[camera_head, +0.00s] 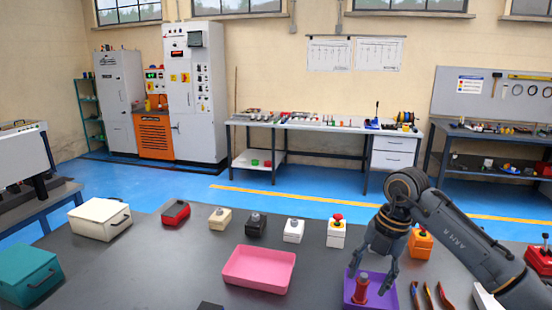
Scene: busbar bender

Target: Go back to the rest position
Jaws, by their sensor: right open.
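My right gripper (368,279) comes in from the right and is open, fingers pointing down over a purple tray (391,300). A red cylindrical piece (361,289) stands in the tray, below and between the fingers. Whether the fingers touch it cannot be told. My left gripper is not in view.
A pink tray (259,286) lies left of the purple one. Behind stand small button boxes, including a white one with a red button (336,234) and an orange one (420,244). A cream case (100,219) and teal case (28,275) are at left. Pliers-like tools (428,294) lie right.

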